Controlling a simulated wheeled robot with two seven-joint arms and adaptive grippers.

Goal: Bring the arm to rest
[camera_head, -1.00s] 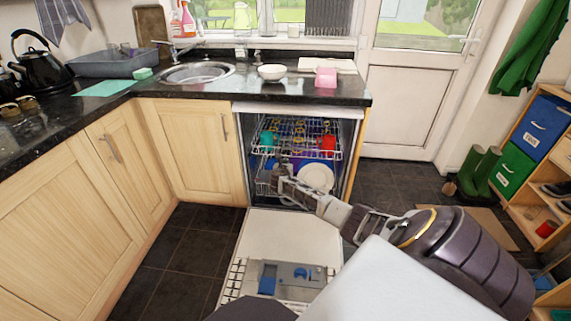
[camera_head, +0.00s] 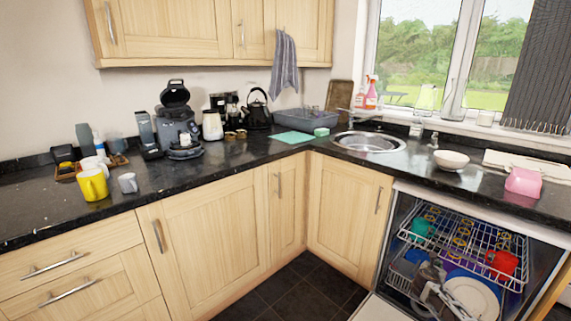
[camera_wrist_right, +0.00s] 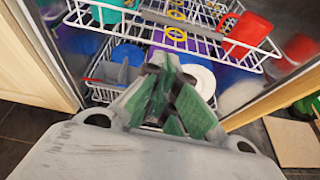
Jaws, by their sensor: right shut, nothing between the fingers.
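My right gripper (camera_head: 430,274) shows at the lower right of the head view, in front of the open dishwasher's lower rack. In the right wrist view its green-padded fingers (camera_wrist_right: 170,75) point toward the dishwasher and hold nothing. The upper rack (camera_wrist_right: 150,18) is above and beyond the fingertips, with a red cup (camera_wrist_right: 246,32) at its right. A white plate (camera_head: 472,296) stands in the lower rack beside the gripper. Whether the fingers touch the rack, I cannot tell. My left gripper is not in view.
The dark counter carries a yellow mug (camera_head: 92,185), a grey mug (camera_head: 128,183), a coffee machine (camera_head: 177,125), a kettle (camera_head: 257,110), a white bowl (camera_head: 451,160) and a pink container (camera_head: 523,181). A cabinet (camera_wrist_right: 35,65) stands left of the dishwasher. The tiled floor (camera_head: 297,290) in the corner is clear.

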